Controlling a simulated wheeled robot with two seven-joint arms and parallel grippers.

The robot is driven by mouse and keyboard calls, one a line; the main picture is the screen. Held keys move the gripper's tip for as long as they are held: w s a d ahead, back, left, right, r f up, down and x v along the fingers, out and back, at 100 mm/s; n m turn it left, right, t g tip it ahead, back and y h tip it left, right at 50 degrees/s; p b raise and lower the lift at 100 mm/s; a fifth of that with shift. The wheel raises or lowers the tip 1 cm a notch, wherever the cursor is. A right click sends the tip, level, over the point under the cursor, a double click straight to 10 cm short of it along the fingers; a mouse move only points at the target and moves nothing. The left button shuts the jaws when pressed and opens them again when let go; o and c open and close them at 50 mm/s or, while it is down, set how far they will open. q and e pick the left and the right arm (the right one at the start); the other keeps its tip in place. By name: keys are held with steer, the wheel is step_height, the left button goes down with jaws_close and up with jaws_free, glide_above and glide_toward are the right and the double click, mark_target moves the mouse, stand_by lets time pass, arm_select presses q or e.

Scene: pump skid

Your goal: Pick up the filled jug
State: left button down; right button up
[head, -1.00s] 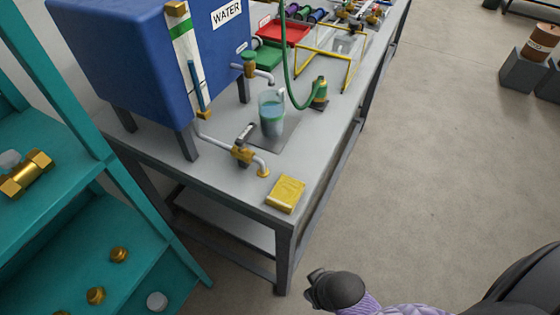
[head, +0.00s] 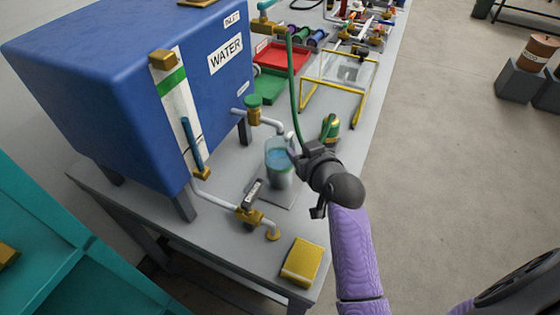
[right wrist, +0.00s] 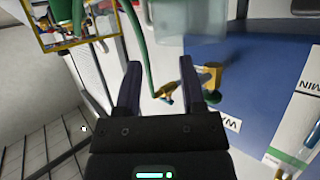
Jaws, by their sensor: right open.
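The filled jug (head: 280,172) is clear with blue-green liquid inside. It stands upright on a grey plate (head: 272,193) on the bench, in front of the blue water tank. My right gripper (head: 300,160) is just right of the jug in the head view, with its fingers partly hidden. In the right wrist view the fingers (right wrist: 168,85) are apart with nothing held between them. The jug (right wrist: 190,22) is at the top of that view, beyond the fingertips. I cannot tell whether a finger touches it. My left gripper is not in view.
The WATER tank (head: 125,85) stands left of the jug. Brass-valved pipes (head: 250,214) stick out near it. A green hose (head: 295,95) hangs close behind my right gripper. A yellow sponge-like block (head: 302,262) lies at the bench's near end. A yellow frame (head: 357,108) stands farther back.

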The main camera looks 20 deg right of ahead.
mark_target(294, 145)
steer(key=b+x, duration=0.1)
steer(key=x, duration=0.3)
steer(key=shift+w+f+b, duration=0.2)
steer(key=shift+f+b, duration=0.1)
steer(key=shift+r, duration=0.1)
jaws_close()
stand_by(0.9)
